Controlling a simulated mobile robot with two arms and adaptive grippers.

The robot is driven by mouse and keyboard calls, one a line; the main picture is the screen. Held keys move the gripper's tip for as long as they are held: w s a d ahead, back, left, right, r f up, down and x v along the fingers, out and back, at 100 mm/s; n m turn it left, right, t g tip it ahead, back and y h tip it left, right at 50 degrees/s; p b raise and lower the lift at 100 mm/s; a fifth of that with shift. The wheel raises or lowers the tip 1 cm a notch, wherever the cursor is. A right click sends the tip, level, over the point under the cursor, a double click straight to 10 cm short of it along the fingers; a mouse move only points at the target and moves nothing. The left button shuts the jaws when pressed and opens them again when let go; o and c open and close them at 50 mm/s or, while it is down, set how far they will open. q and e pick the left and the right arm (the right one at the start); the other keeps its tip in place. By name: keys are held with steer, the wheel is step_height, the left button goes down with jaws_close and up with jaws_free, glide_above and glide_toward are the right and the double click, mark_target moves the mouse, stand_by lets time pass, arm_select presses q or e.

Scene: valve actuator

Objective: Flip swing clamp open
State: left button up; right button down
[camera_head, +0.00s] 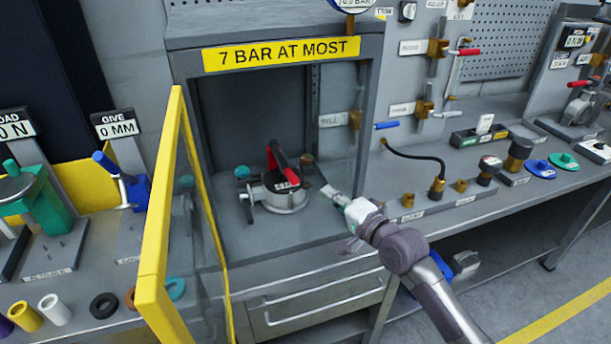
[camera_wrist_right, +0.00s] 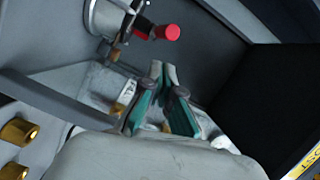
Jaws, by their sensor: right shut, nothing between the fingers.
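A round silver fixture (camera_head: 285,195) stands on the floor of the open-fronted cabinet, with a red and black upright clamp part (camera_head: 279,163) on it. In the right wrist view the silver body (camera_wrist_right: 103,17) shows at the top, with a red-ended handle (camera_wrist_right: 167,33) pointing right. I cannot tell from these views how far the clamp is swung. My right gripper (camera_head: 328,190) is at the cabinet's right front, to the right of the fixture and apart from it. In the right wrist view its green-sided fingers (camera_wrist_right: 164,70) are together and empty. My left gripper is not in view.
The cabinet (camera_head: 340,240) has side walls and a sign (camera_head: 282,54) reading "7 BAR AT MOST". A yellow-framed door (camera_head: 158,210) stands open at its left. Brass fittings and a black hose (camera_head: 415,156) are on the bench at right.

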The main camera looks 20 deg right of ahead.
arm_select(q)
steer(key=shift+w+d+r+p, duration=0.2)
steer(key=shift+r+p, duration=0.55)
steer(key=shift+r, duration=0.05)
arm_select(e)
steer(key=x, duration=1)
steer(key=w+a+p, duration=0.1)
steer(key=a, duration=0.4)
steer(key=w+a+p, duration=0.1)
steer(key=a, duration=0.4)
steer(key=w+a+p, duration=0.1)
steer(key=a, duration=0.5)
steer(key=shift+w+f, duration=0.1)
steer(key=shift+w, duration=0.15)
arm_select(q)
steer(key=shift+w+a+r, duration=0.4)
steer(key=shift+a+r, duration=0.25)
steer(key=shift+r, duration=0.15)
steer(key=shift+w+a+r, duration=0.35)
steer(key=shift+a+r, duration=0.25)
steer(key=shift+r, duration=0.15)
arm_select(e)
steer(key=shift+w+a, duration=0.45)
steer(key=shift+a, duration=0.1)
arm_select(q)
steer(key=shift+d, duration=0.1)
arm_select(e)
steer(key=shift+s+d, duration=0.1)
steer(key=shift+s, duration=0.05)
